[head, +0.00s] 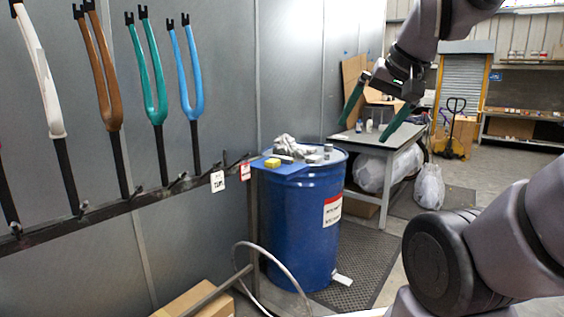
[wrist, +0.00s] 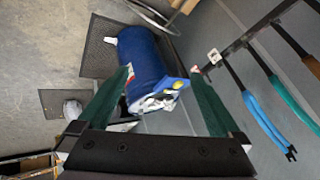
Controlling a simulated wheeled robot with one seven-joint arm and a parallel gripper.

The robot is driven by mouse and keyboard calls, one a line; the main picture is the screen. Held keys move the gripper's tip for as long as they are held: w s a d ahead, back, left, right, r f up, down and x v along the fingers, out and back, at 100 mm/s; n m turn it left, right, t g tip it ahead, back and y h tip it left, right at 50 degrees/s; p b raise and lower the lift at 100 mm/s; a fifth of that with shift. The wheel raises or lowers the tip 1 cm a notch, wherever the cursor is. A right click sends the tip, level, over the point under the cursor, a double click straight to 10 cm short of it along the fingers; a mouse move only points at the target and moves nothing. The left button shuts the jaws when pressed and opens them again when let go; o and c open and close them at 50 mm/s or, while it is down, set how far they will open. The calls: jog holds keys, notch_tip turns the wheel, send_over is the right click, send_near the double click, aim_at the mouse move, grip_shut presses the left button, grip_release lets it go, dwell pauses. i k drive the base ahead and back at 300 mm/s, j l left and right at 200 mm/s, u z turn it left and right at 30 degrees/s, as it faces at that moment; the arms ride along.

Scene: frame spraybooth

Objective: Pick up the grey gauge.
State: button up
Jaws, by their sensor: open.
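Small grey items lie on top of the blue drum (head: 300,225) in the head view. One is a small upright grey piece (head: 328,148) near the right rim; another is a low grey piece (head: 313,158) beside it. I cannot tell which one is the grey gauge. My gripper (head: 364,131) is open and empty, with green fingers, high and to the right of the drum top in the head view. In the wrist view the drum (wrist: 140,55) shows between and beyond the open fingers (wrist: 162,72); the small items there are too small to tell apart.
A crumpled grey-white rag (head: 287,146), a yellow block (head: 272,163) and a blue sheet (head: 278,168) share the drum top. A table (head: 400,136) stands behind right.

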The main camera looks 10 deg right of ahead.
aim_at(284, 160)
jog(key=i+l+u, duration=0.3)
jog(key=i+l, duration=0.15)
jog(key=i+l+u, duration=0.2)
jog(key=l, duration=0.2)
jog(key=i+l+u, duration=0.15)
jog(key=l, duration=0.15)
jog(key=i+l+u, duration=0.15)
jog(key=l, duration=0.2)
jog(key=i+l+u, duration=0.15)
jog(key=l, duration=0.25)
jog(key=i+l+u, duration=0.2)
jog(key=l, duration=0.15)
jog(key=k, duration=0.1)
